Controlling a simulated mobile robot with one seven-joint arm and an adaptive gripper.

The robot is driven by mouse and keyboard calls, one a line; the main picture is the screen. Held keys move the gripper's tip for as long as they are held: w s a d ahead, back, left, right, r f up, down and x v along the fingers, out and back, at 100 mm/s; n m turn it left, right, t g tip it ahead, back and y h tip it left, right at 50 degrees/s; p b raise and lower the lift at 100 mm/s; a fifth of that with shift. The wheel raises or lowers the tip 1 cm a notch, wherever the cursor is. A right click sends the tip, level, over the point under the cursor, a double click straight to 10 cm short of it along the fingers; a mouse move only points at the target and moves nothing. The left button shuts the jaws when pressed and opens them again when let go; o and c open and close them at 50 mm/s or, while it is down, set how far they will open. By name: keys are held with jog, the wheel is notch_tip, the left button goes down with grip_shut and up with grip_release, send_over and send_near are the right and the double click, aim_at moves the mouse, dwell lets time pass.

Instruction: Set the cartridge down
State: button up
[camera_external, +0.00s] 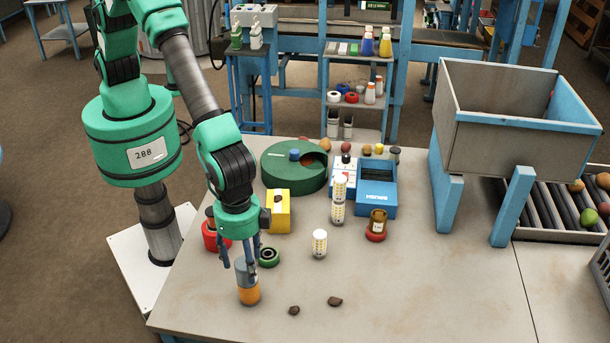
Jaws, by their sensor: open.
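A grey and orange cylinder (249,293), which looks like the cartridge, stands upright on the table (400,290) near its front left part. My gripper (240,262) points down right above it, with its fingers open at the cylinder's upper end. I cannot tell whether a finger touches it. Part of the cylinder's grey top is hidden by a finger.
A white dotted cylinder (319,244) is to the right. The table's right front is clear.

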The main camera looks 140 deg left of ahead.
jog(key=shift+r, duration=1.1)
jog(key=shift+r, duration=0.5)
jog(key=s+r+m+t, duration=0.1)
jog(key=s+r, duration=0.5)
jog(key=r, duration=0.3)
jog(key=s+r+t, duration=0.1)
jog(key=s+r, duration=0.6)
jog(key=r, duration=0.2)
jog(key=s+r+m+t, duration=0.1)
jog(key=s+r, duration=0.5)
jog(key=r, duration=0.4)
jog(key=s+r+t, duration=0.1)
jog(key=s+r, duration=0.3)
jog(key=s, duration=0.4)
jog(key=s+r, duration=0.3)
jog(key=s, duration=0.5)
jog(key=s+m+t, duration=0.1)
jog(key=s, duration=1.5)
jog(key=shift+s+d+f+m+t, duration=0.2)
jog(key=shift+d+f+m+t, duration=0.1)
jog(key=shift+d, duration=0.05)
